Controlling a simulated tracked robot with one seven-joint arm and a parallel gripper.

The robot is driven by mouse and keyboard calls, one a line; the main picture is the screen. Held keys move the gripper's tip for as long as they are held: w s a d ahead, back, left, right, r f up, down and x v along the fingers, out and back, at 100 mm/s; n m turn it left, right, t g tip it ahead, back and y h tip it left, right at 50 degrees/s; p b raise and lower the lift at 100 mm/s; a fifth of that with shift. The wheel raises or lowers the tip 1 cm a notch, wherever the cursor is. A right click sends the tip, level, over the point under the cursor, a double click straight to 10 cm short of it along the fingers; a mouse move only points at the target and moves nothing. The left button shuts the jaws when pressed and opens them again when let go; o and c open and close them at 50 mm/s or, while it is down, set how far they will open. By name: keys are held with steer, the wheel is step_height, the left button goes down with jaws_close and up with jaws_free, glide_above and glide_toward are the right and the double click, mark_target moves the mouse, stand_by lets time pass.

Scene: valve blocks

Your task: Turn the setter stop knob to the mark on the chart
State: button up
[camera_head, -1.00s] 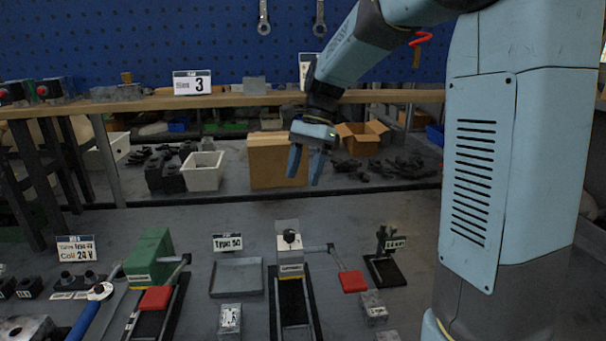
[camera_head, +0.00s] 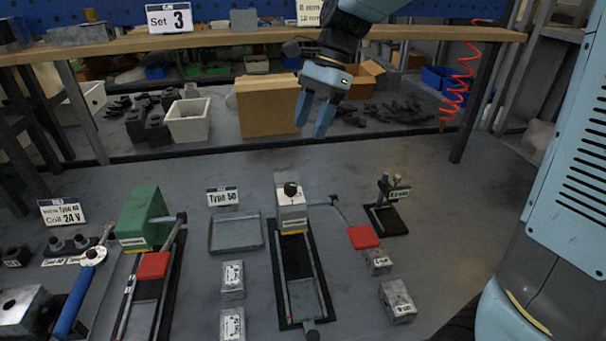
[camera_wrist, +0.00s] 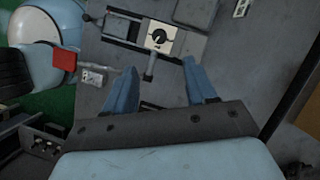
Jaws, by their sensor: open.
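The setter (camera_head: 291,214) stands in the middle of the bench, a grey-white block on a dark rail. Its stop knob (camera_head: 291,189) is a small black knob on top. In the wrist view the knob (camera_wrist: 159,37) sits on a white plate beyond my fingertips; its exact pointer angle is too small to tell. A chart sign reading "Set 3" (camera_head: 169,18) stands on the shelf at the back. My gripper (camera_head: 313,131) is open and empty, fingers down, in the air behind and above the setter, apart from the knob. The fingers also show in the wrist view (camera_wrist: 164,80).
A green block fixture (camera_head: 144,217) stands at left, a "Type 50" tray (camera_head: 236,233) between. Several metal blocks (camera_head: 397,302) lie in front. A small dark stand (camera_head: 387,207) is at right.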

mark_target(291, 186)
steer(key=x, duration=1.4)
steer(key=shift+s+d+r, duration=0.1)
steer(key=shift+s, duration=0.1)
